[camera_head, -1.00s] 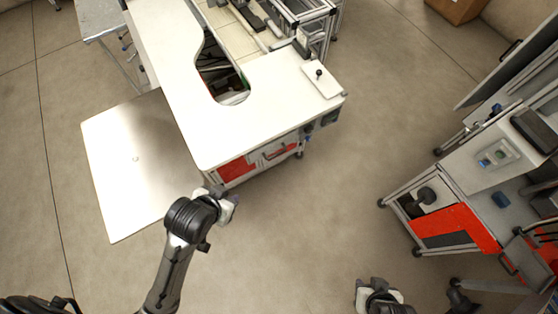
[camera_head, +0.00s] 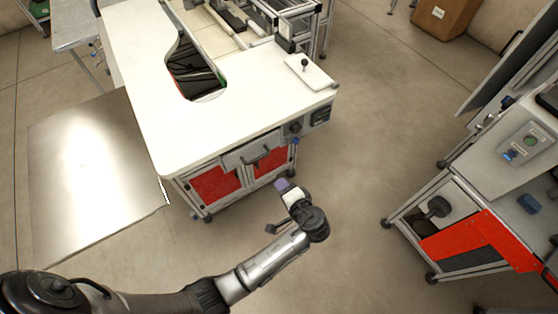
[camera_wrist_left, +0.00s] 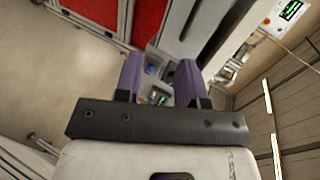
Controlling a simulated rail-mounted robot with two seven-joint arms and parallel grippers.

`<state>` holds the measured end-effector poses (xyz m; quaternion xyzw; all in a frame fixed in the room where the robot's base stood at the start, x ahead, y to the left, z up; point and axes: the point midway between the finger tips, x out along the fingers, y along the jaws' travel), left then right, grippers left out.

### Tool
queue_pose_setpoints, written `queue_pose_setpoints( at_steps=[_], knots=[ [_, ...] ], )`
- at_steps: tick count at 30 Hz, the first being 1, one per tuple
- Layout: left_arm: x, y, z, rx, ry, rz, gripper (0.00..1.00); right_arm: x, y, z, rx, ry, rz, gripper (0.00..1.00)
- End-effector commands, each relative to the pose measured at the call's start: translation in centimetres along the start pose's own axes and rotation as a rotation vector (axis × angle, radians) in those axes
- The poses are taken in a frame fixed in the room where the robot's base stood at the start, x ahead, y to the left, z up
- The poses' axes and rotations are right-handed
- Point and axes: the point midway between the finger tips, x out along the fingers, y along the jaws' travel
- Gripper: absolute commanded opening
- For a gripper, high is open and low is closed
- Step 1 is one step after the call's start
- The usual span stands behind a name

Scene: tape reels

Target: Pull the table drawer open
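The white-topped table (camera_head: 185,125) stands left of centre in the head view. The grey drawer front (camera_head: 236,158), with a dark handle, sits just under its near edge, above red panels. The drawer looks shut, though the steep view makes this hard to judge. My left gripper (camera_head: 284,188) is below and right of the drawer front, apart from it. In the left wrist view its two purple fingers (camera_wrist_left: 158,80) stand apart with nothing gripped between them. The drawer handle is not clear in that view. My right gripper is not in view.
A red-panelled cart (camera_head: 465,240) stands at the right. A metal plate (camera_head: 90,170) lies left of the table. Dark controls (camera_head: 320,116) sit at the table's right front corner. The floor (camera_head: 370,130) between table and cart is clear.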

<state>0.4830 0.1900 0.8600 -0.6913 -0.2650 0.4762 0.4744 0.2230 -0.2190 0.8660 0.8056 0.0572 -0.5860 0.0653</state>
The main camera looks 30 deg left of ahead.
Motion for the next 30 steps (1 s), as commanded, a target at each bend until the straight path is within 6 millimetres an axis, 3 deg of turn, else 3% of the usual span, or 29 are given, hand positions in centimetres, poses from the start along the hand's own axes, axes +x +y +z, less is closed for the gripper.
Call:
queue_pose_setpoints(
  at_steps=[6, 11, 30],
  knots=[
    [0.3, -1.7, 0.2, 0.069, -0.015, -0.182, 0.36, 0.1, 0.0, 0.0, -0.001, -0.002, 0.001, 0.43],
    [0.9, -2.3, 0.2, 0.094, -0.013, -0.213, 0.36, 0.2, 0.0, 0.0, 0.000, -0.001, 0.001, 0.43],
    [11.2, -4.5, 0.3, 0.096, -0.015, -0.209, 0.36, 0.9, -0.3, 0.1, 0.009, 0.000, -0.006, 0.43]
  ],
)
